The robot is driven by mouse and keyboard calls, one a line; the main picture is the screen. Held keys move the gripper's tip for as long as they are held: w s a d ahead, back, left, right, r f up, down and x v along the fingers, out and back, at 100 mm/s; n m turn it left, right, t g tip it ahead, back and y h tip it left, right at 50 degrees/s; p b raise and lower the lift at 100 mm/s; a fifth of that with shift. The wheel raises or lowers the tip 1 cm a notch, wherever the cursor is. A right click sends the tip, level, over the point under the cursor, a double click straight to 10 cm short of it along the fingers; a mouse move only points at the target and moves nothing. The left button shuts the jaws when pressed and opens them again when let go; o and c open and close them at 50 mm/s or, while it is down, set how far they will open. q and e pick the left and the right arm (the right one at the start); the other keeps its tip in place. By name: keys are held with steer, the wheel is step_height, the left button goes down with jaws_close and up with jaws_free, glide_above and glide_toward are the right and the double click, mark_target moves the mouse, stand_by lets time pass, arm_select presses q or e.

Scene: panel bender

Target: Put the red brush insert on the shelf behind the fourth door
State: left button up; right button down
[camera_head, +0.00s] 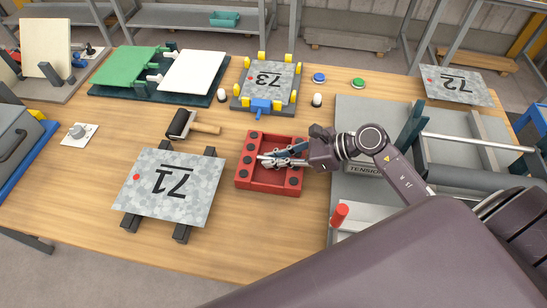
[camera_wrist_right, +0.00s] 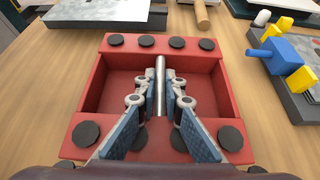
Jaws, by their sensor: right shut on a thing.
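The red insert (camera_head: 243,182) is a red open frame with black round pads along its edges, lying on the wooden table in the head view. It fills the middle of the right wrist view (camera_wrist_right: 92,85). A silver bar (camera_wrist_right: 160,72) shows inside the frame. My right gripper (camera_head: 272,160) reaches in from the right over the frame. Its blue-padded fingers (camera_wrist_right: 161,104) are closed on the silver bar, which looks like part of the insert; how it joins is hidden. The insert appears to rest on the table. No doors or door shelf show. My left gripper is not in view.
A panel marked 71 (camera_head: 185,190) lies on black bars left of the insert. The panel 73 fixture (camera_head: 262,104) has yellow and blue clamps. A grey machine with rollers (camera_head: 460,178) stands right. Front table area (camera_head: 255,235) is clear.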

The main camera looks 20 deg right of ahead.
steer(key=shift+f, duration=0.1)
steer(key=c, duration=2)
jaws_free()
steer(key=shift+c, duration=0.2)
